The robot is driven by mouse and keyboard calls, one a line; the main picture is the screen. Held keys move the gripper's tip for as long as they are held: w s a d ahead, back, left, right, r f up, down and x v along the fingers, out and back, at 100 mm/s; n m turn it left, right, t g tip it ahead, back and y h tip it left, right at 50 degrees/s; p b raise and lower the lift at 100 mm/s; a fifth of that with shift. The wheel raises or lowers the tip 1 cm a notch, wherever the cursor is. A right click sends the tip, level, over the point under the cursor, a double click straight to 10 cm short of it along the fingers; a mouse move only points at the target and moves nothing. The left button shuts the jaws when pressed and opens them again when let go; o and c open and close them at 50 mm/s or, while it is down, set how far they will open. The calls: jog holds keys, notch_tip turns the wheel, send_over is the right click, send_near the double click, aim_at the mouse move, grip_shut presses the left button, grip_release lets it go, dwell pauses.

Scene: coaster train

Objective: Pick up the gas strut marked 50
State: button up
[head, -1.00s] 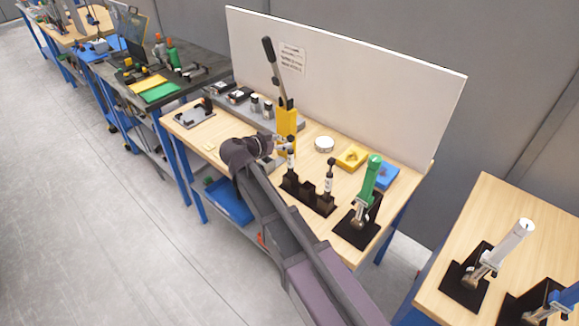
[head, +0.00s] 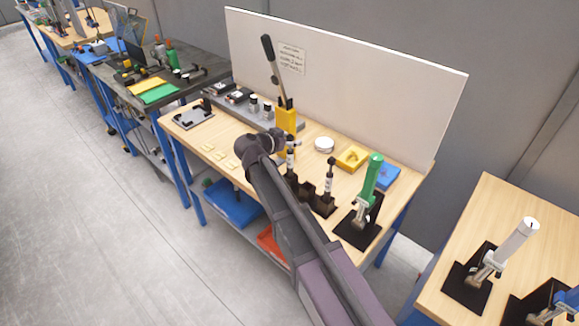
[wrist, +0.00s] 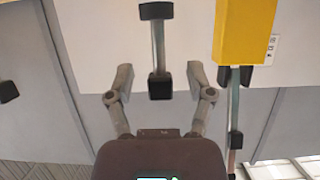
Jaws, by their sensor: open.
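Two dark gas struts with pale labels stand upright in a black holder (head: 322,207) on the wooden bench. One strut (head: 290,160) is at the left, beside my gripper (head: 279,143), and the other strut (head: 328,177) is to its right. The label numbers are too small to read, so I cannot tell which is marked 50. In the wrist view my gripper (wrist: 160,72) is open. A grey rod with black ends (wrist: 158,50), seemingly a strut's upper part, shows between its fingers with gaps on both sides. Whether it is fully between them in depth is unclear.
A yellow lever press (head: 286,118) stands close behind my gripper and shows at the right in the wrist view (wrist: 243,32). A green-handled tool (head: 371,175) stands right of the holder. A white back panel (head: 345,85) closes off the rear. The bench's front left is mostly clear.

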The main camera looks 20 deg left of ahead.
dwell(0.4)
grip_shut()
jog(key=shift+r, duration=0.15)
notch_tip(320, 180, up, 10)
jog(key=p, duration=1)
dwell(0.8)
